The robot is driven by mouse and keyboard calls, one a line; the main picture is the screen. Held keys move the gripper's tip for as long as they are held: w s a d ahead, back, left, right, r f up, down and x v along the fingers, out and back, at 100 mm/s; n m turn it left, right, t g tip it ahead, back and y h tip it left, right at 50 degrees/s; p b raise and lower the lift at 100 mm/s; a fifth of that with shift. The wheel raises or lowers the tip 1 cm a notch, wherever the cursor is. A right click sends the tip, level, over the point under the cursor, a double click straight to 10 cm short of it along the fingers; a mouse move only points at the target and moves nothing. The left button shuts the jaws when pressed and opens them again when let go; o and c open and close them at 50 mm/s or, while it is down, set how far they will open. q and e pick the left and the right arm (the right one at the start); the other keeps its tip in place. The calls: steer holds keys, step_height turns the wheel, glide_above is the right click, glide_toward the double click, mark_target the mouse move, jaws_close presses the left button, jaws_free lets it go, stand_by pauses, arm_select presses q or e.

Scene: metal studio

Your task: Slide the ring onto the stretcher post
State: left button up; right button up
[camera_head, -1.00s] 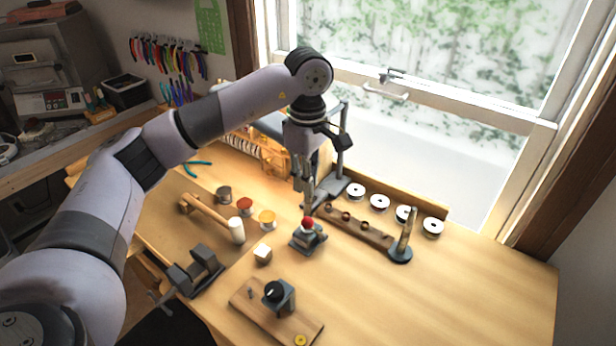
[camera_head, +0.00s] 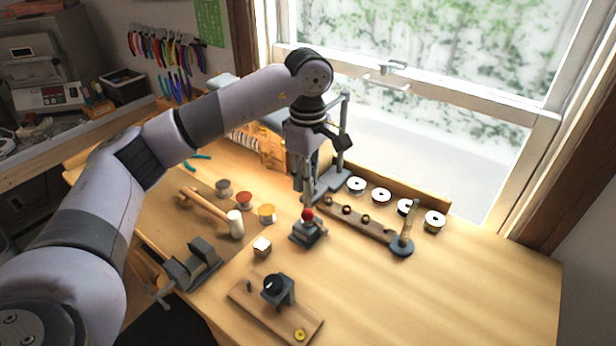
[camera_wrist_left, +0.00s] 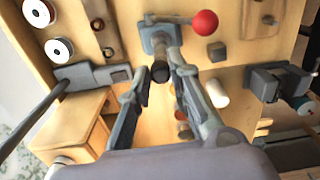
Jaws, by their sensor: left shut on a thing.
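The stretcher (camera_head: 308,236) is a small dark block with a red ball knob (camera_head: 307,214), standing mid-bench. In the left wrist view its dark post (camera_wrist_left: 159,70) rises from a grey base (camera_wrist_left: 158,36), with the red ball (camera_wrist_left: 205,22) beside it. My left gripper (camera_head: 306,202) points down right above the stretcher. In the wrist view its fingertips (camera_wrist_left: 168,72) are close around or beside the post's top; I cannot tell which. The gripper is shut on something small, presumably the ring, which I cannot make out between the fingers. My right gripper is not in view.
A wooden strip (camera_head: 375,226) with small round pieces and a tapered upright post (camera_head: 407,222) stand right of the stretcher, with several spools (camera_head: 380,195) behind. A mallet (camera_head: 235,222), a vise (camera_head: 195,265) and a wooden board (camera_head: 308,327) lie left and in front. The right bench is clear.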

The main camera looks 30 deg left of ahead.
arm_select(q)
steer(key=o, duration=0.9)
steer(key=shift+r, duration=0.1)
step_height(320, 180, up, 12)
steer(key=shift+f, duration=0.1)
stand_by(0.8)
